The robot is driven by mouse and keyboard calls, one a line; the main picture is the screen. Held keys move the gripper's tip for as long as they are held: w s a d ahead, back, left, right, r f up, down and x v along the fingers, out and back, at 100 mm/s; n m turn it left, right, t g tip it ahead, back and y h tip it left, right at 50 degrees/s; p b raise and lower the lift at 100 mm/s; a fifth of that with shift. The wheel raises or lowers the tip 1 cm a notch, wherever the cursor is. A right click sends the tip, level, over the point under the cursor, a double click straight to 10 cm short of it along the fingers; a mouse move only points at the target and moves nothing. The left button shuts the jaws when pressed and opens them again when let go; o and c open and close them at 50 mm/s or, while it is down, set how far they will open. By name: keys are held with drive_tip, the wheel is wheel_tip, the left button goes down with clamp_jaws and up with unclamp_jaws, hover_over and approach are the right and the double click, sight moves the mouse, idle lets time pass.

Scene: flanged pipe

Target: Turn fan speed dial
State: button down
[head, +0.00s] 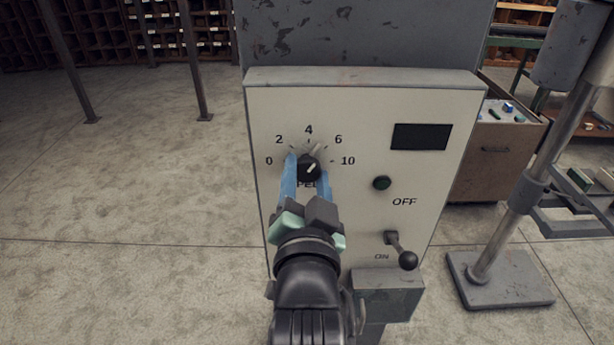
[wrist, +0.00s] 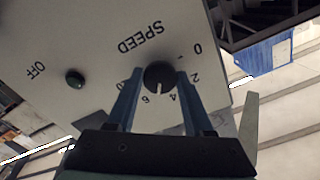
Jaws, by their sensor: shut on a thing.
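The speed dial (head: 307,169) is a round black knob with a white pointer line on the cream control panel (head: 375,230). It also shows in the wrist view (wrist: 159,75), where the panel is turned upside down. The pointer aims at about between 4 and 6 on the printed scale. My gripper (head: 308,172) has its blue fingers on either side of the knob and is shut on it; in the wrist view the fingers (wrist: 158,82) flank the knob too. The fingers partly cover the SPEED label in the head view.
A dark display (head: 421,137), a green button (head: 382,183) and a lever with a black ball (head: 407,260) sit to the right of the dial. A grey box (head: 387,295) juts out below the lever. A metal stand (head: 500,278) is at the right. Open floor lies left.

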drive_tip(key=shift+m, duration=1.1)
drive_tip(key=shift+c, duration=1.5)
unclamp_jaws()
drive_tip(key=shift+s+f+b, duration=0.1)
drive_tip(key=shift+s+b, duration=0.3)
drive_tip(key=shift+s, duration=0.1)
drive_tip(key=s+p, duration=0.5)
drive_tip(key=s, duration=0.7)
